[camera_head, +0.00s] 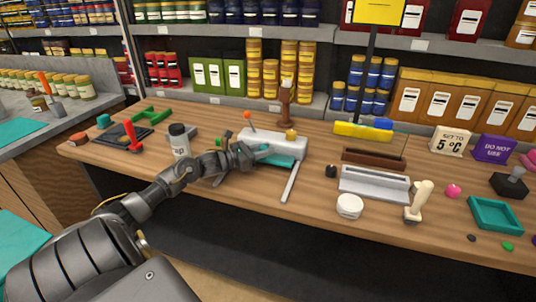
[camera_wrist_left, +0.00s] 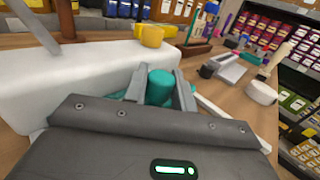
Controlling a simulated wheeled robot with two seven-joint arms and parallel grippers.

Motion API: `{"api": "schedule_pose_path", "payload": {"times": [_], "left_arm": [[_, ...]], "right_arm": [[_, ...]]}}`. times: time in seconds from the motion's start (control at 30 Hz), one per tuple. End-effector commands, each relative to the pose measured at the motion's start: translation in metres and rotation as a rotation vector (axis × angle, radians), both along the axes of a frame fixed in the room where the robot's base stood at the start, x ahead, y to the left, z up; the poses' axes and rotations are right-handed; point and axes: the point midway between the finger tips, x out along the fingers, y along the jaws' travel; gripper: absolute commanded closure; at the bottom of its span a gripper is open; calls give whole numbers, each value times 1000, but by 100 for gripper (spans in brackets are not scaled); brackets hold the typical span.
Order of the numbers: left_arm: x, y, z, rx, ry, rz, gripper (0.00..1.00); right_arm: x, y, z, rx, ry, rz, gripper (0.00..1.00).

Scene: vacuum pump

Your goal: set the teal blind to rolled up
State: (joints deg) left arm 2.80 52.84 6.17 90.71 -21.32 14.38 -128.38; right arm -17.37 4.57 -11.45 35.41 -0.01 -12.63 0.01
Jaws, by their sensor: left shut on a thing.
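The white housing (camera_head: 285,143) stands on the wooden bench, with an orange-red knob at its left and a yellow knob on top. The teal blind (camera_head: 275,161) shows as a flat teal strip along its front. My left gripper (camera_head: 250,157) reaches in from the left at the housing's front. In the left wrist view, the gripper's two fingers close on a round teal piece (camera_wrist_left: 160,87), with more teal beside it. The white housing (camera_wrist_left: 75,75) is just beyond at the left. The fingers hide part of the teal piece. My right gripper is not in view.
A grey bar (camera_head: 291,181) lies right of the gripper. A shelf with goods runs behind the bench.

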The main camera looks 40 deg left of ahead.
Motion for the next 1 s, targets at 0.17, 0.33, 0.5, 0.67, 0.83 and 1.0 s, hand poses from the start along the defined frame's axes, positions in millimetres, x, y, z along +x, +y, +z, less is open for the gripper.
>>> {"api": "schedule_pose_path", "payload": {"times": [0.17, 0.33, 0.5, 0.67, 0.83, 1.0], "left_arm": [[0, 0, 0, -1, 1, 1, 60], [1, -1, 0, 0, 1, -1, 53], [0, -1, 0, 0, 1, -1, 53], [-10, 4, -2, 1, 2, 0, 53], [-34, 12, -3, 1, 4, -1, 53], [-60, 23, -3, 1, 5, -1, 53]], "right_arm": [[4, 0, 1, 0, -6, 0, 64], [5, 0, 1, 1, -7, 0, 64], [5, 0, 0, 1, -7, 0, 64], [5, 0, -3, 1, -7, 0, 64], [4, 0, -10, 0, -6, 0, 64], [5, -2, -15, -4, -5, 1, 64]]}}
